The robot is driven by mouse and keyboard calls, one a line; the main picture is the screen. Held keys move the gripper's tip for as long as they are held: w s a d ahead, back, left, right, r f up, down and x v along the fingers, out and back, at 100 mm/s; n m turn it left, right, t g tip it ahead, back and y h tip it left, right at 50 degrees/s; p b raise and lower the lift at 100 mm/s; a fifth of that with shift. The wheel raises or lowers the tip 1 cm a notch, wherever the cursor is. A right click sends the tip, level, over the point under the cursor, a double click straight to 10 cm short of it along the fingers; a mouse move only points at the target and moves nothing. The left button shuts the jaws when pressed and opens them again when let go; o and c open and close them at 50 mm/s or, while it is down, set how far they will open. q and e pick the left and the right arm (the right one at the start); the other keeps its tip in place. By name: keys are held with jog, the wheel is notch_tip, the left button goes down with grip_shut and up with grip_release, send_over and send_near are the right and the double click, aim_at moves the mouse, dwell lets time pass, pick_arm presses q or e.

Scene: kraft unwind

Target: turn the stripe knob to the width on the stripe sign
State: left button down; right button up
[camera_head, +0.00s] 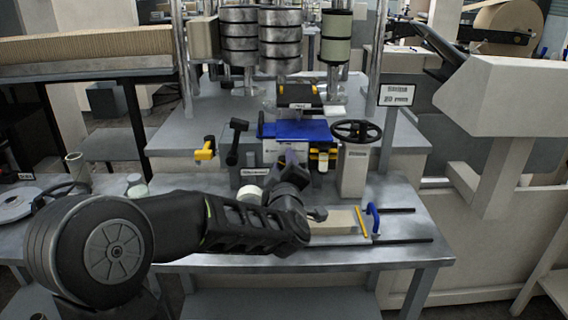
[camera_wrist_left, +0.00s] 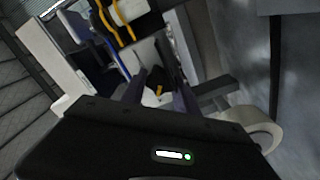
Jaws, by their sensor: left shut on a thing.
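The stripe sign (camera_head: 397,95) stands on a post at the right of the machine; its lower line seems to read 20 mm, and the upper line is too small to read. My left gripper (camera_head: 291,160) reaches to the front of the machine, below the blue block. In the left wrist view its two fingers (camera_wrist_left: 155,80) are shut on a dark part with a small yellow mark, seemingly the stripe knob (camera_wrist_left: 159,90). My gripper and wrist hide most of the knob and any scale in the head view. My right gripper is not in view.
A black handwheel (camera_head: 357,131) stands right of the gripper, and a black lever (camera_head: 236,142) and yellow clamp (camera_head: 205,149) stand left. A white roll (camera_head: 250,194) sits close to my wrist. A blue handle (camera_head: 374,217) and a pale block lie on the front table.

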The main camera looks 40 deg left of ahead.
pick_arm(q)
jog(key=m+p, duration=0.2)
jog(key=m, duration=0.3)
jog(key=shift+d+r+m, duration=0.1)
jog(key=shift+m, duration=0.2)
jog(key=m+p, duration=0.2)
jog(key=m, duration=0.3)
jog(key=shift+w, duration=0.1)
dwell(0.3)
jog(key=c, duration=1.2)
grip_release()
jog(key=shift+d, duration=0.1)
jog(key=v, duration=0.7)
jog(key=shift+s+d, duration=0.25)
jog(key=shift+s, duration=0.05)
